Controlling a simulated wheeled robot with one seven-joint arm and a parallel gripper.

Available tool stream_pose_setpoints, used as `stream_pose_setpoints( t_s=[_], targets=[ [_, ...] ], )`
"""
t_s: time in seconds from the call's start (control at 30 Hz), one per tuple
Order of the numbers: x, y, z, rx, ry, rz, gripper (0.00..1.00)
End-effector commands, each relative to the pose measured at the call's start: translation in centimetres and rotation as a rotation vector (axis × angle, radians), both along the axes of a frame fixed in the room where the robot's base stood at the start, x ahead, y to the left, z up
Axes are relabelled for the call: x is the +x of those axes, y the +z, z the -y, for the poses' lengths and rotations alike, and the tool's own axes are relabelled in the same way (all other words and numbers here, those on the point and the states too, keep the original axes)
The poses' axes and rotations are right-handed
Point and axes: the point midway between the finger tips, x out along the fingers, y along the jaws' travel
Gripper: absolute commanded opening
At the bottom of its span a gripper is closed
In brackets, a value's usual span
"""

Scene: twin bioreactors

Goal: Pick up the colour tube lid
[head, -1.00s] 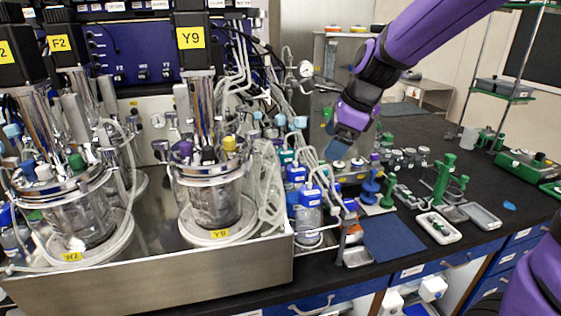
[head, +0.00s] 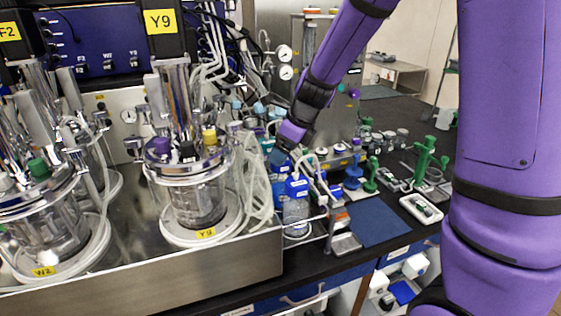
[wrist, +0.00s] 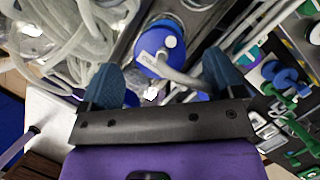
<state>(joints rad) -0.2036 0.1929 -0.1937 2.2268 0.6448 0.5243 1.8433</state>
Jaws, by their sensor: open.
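A blue lid (wrist: 150,42) with a whitish tube coming out of it shows in the wrist view, ahead of and between the fingertips. In the head view, blue lids with tubes top bottles beside the Y9 vessel; the nearest blue lid (head: 297,187) sits on a clear bottle. I cannot tell for certain which of these is the colour tube lid. My gripper (wrist: 160,66) is open, its two blue-grey fingers spread either side of the lid with nothing held. In the head view my gripper (head: 279,157) hangs just above the blue lids; its fingertips are partly hard to make out.
The Y9 glass vessel (head: 197,200) and looping clear tubes (head: 255,185) stand close on the left. Blue and green stands (head: 353,178) are to the right. A dark blue mat (head: 378,222) lies clear near the bench's front edge.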

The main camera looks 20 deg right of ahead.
Motion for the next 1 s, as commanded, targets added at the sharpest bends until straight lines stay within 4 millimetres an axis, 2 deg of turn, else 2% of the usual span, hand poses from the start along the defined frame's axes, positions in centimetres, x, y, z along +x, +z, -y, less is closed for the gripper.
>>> stream_pose_setpoints(
  t_s=[0.1,0.23,0.53,0.57,0.77,0.8,1.0],
  targets=[
    [0.3,-1.8,-0.4,-0.001,-0.001,-0.005,0.87],
    [0.8,-3.1,-0.8,0.000,-0.001,-0.002,0.87],
    [0.9,-3.5,-1.0,0.000,0.000,0.000,0.87],
    [0.9,-3.5,-1.0,0.000,0.000,0.000,0.85],
    [0.9,-3.5,-1.0,0.000,0.000,0.000,0.39],
    [0.9,-3.5,-1.0,0.000,0.000,0.000,0.36],
    [0.9,-3.5,-1.0,0.000,0.000,0.000,0.36]
  ],
)
